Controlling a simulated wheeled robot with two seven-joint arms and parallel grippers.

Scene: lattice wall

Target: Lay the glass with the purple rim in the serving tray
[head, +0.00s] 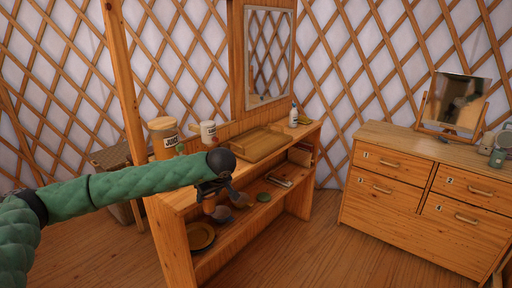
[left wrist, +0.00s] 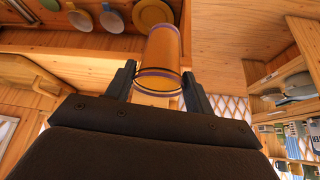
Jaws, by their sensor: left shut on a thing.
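The glass with the purple rim (left wrist: 162,50) is amber, with dark purple bands, and sits between the two fingers of my left gripper (left wrist: 159,72) in the left wrist view. In the head view my left gripper (head: 212,187) is in front of the wooden counter, and a small orange-brown part of the glass (head: 209,205) shows below it. The gripper is shut on the glass. The serving tray (head: 258,143) is a shallow wooden tray on the counter top, behind and right of the gripper, apart from the glass. It looks empty. My right gripper is not in view.
A juice container (head: 163,138) and a white jar (head: 208,133) stand left of the tray on the counter (head: 285,137). A white bottle (head: 293,114) stands at its far end. The lower shelf holds a plate (head: 201,236) and a green disc (head: 263,197). A numbered dresser (head: 400,163) stands right.

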